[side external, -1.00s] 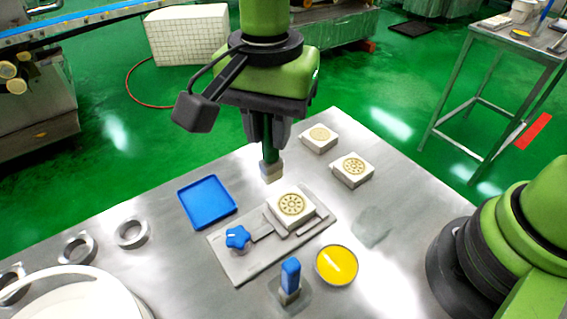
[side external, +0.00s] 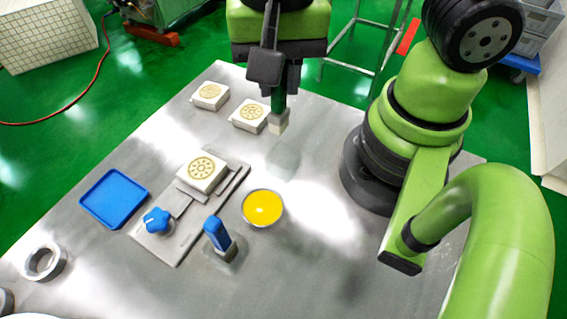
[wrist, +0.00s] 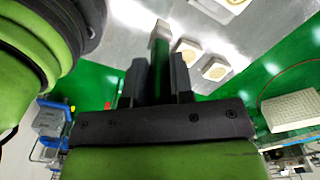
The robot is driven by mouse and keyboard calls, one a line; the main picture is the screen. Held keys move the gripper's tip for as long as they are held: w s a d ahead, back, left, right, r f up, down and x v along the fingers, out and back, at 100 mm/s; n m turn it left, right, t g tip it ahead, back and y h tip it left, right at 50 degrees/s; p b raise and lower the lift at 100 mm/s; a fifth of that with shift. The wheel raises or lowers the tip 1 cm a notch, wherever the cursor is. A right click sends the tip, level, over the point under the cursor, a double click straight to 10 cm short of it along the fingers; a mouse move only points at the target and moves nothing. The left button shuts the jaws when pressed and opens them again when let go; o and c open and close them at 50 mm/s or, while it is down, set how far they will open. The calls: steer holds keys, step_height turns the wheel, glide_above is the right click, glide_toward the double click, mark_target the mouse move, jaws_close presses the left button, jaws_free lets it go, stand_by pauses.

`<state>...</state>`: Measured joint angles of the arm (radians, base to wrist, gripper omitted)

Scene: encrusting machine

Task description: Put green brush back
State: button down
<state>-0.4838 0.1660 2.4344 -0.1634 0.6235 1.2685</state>
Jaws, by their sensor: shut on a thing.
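My gripper (side external: 279,87) is shut on the green brush (side external: 278,103), which hangs upright with its pale bristles down. In the wrist view the green handle (wrist: 160,72) shows between the two fingers. In the side view the brush is above the steel table, right of the two back moulds and behind a faint greyish patch (side external: 283,158). Whether the bristle tip touches the table cannot be told. The blue brush (side external: 218,235) stands upright on a similar patch near the front.
A round bowl of yellow liquid (side external: 263,207) stands near the middle. A mould (side external: 202,170) sits on a grey plate with a blue knob (side external: 157,221). A blue tray (side external: 114,198) lies left. Two moulds (side external: 210,96) (side external: 250,114) stand at the back.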

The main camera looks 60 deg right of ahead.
mark_target(284, 128)
steer(key=shift+s+d+f, duration=0.2)
steer(key=shift+s+f, duration=0.05)
steer(key=shift+f, duration=4.8)
steer(key=shift+f, duration=0.15)
steer(key=c, duration=1)
jaws_free()
